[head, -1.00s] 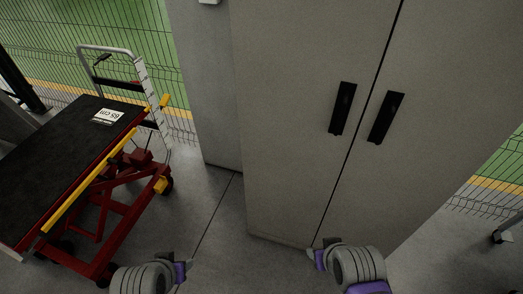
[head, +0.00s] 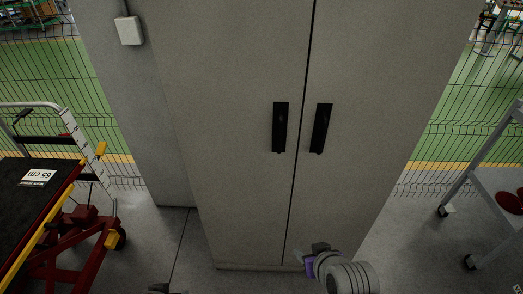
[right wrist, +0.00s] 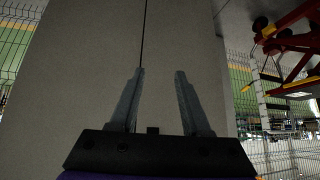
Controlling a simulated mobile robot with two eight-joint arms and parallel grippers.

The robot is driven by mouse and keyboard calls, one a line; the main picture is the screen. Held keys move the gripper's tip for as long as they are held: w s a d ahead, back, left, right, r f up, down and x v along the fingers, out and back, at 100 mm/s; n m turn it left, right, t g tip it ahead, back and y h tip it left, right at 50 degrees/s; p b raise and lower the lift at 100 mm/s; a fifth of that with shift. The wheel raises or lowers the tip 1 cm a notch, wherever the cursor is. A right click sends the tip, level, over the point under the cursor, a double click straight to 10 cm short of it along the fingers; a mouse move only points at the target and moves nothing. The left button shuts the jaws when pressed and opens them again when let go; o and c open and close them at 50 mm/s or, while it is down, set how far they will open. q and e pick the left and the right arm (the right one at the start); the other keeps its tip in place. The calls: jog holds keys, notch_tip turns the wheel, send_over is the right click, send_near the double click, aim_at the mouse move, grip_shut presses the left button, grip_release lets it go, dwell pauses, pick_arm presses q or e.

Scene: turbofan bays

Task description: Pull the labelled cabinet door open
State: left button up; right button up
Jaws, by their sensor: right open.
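A tall grey two-door cabinet stands ahead, with its left door (head: 225,130) and right door (head: 355,130) both shut along a dark central seam. Each door has a black vertical handle, the left handle (head: 280,127) and the right handle (head: 321,128). I see no label on either door. My right gripper (head: 305,257) is low in front of the doors, near the seam's lower end and well below the handles. In the right wrist view its two fingers (right wrist: 160,76) are apart and empty, with the cabinet front behind. Only a scrap of my left gripper (head: 160,289) shows at the bottom edge.
A red lift cart (head: 62,225) with a black top and "65 cm" label stands left. A grey trolley (head: 496,190) stands right. A wire fence (head: 445,120) runs behind. A narrower grey cabinet with a white box (head: 129,30) adjoins on the left.

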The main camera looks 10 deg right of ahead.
jog(key=w+a+r+t+y, duration=0.1)
jog(key=w+a+r+t, duration=0.25)
jog(key=w+r, duration=0.55)
jog(key=t, duration=0.7)
send_near(281, 133)
pick_arm(q)
jog(key=r+p, duration=0.1)
jog(key=w+r+p, duration=0.1)
jog(key=r, duration=0.1)
jog(key=shift+w, duration=0.2)
pick_arm(e)
jog(key=shift+g+h, duration=0.25)
jog(key=shift+h, duration=0.15)
jog(key=w, duration=0.7)
jog(key=w+a, duration=0.1)
jog(key=w, duration=0.2)
jog(key=shift+w+r, duration=0.3)
jog(key=shift+c, duration=0.2)
grip_shut()
